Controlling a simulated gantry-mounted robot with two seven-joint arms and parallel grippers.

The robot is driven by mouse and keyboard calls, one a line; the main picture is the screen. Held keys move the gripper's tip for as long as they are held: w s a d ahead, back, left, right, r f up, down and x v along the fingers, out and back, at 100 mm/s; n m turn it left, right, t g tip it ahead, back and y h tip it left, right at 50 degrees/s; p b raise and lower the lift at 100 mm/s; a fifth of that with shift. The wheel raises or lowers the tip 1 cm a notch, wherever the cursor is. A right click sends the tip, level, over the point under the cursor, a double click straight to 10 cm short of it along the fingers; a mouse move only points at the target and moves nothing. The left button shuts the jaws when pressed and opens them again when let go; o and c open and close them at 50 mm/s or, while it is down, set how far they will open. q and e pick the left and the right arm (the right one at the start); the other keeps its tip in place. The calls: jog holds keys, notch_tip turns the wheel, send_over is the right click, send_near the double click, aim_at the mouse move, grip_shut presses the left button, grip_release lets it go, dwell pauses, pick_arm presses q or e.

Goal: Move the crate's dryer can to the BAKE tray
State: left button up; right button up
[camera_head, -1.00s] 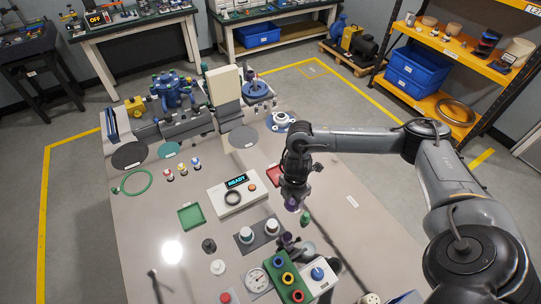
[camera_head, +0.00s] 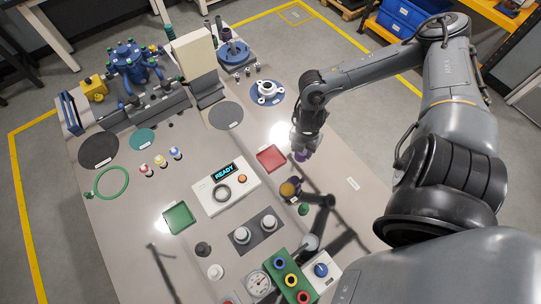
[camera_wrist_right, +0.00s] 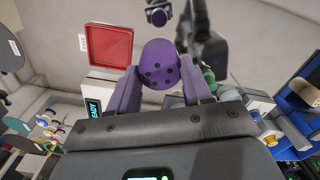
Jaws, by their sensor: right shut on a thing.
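My right gripper (camera_wrist_right: 165,85) is shut on a purple can with dark holes in its end face (camera_wrist_right: 160,64), gripped between its purple fingers. In the head view the can (camera_head: 301,156) hangs under the right gripper (camera_head: 302,148), just right of a red tray (camera_head: 271,158). The red tray also shows in the wrist view (camera_wrist_right: 108,46), left of the can, apart from it and empty. A green tray (camera_head: 179,218) lies further left, also empty. A blue crate (camera_wrist_right: 298,100) is partly seen at the wrist view's right edge. My left gripper is out of view.
A dark fixture with a yellow-topped cup (camera_head: 289,188) stands just below the gripper in the head view. A white READY unit (camera_head: 225,187) sits left of it. A green block with coloured rings (camera_head: 289,275) is near the front. Bare bench lies right of the gripper.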

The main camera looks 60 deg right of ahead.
jog(key=shift+d+f, duration=0.15)
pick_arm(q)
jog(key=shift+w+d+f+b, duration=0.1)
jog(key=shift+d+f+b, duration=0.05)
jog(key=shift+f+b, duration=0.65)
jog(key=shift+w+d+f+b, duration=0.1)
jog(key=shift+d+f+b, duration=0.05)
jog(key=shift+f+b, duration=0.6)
pick_arm(e)
jog(key=shift+w+a+f, duration=0.15)
jog(key=shift+w+f, duration=1.65)
jog(key=shift+w, duration=0.1)
jog(key=shift+w+a+f, duration=0.15)
jog(key=shift+w+f, duration=1.6)
jog(key=shift+w, duration=0.15)
jog(key=shift+w+a+f, duration=0.15)
jog(key=shift+w+f, duration=1.65)
jog(key=shift+w, duration=0.1)
jog(key=shift+f, duration=0.1)
jog(key=o, duration=1.1)
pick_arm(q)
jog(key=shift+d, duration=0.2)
